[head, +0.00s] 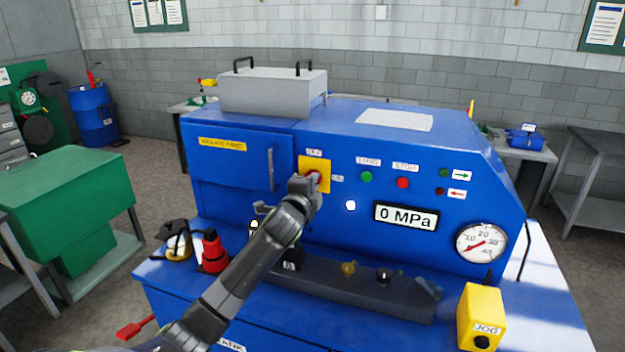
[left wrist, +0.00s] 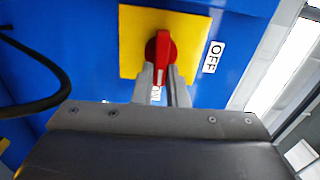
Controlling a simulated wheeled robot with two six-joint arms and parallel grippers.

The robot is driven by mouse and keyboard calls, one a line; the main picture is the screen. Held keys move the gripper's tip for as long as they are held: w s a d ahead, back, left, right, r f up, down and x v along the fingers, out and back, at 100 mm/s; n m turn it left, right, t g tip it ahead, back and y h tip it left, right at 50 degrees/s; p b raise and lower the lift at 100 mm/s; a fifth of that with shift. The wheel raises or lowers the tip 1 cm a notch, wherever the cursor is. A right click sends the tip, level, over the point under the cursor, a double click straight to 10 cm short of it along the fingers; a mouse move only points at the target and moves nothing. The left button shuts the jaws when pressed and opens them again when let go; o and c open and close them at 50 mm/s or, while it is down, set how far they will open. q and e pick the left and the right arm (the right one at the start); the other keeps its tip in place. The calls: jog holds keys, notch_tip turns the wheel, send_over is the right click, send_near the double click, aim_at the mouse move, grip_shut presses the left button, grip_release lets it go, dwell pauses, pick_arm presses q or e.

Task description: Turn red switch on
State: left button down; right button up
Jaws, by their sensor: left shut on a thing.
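The red switch (left wrist: 160,50) sits on a yellow plate (left wrist: 128,42) on the blue machine's front; the plate also shows in the head view (head: 318,164). In the left wrist view the switch handle points along the picture's vertical, toward a label that reads ON, partly hidden between the fingers. An OFF label (left wrist: 213,57) is to the right of the plate. My left gripper (left wrist: 163,75) is shut on the switch handle, one finger on each side. In the head view my left gripper (head: 308,184) covers much of the switch. My right gripper is not in view.
The blue machine's panel has a green start button (head: 366,177), a red stop button (head: 403,183), a display reading 0 MPa (head: 406,216) and a gauge (head: 481,243). A door handle (head: 271,168) stands out left of the switch. A yellow JOG box (head: 481,316) is at front right.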

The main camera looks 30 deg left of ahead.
pick_arm(q)
jog(key=shift+f+m, duration=0.15)
jog(key=shift+m, duration=0.15)
dwell(0.4)
jog(key=c, duration=1.4)
grip_release()
jog(key=shift+c, duration=0.2)
jog(key=b+v, duration=0.5)
jog(key=v, duration=1.2)
jog(key=shift+s+d, duration=0.15)
jog(key=shift+s, duration=0.05)
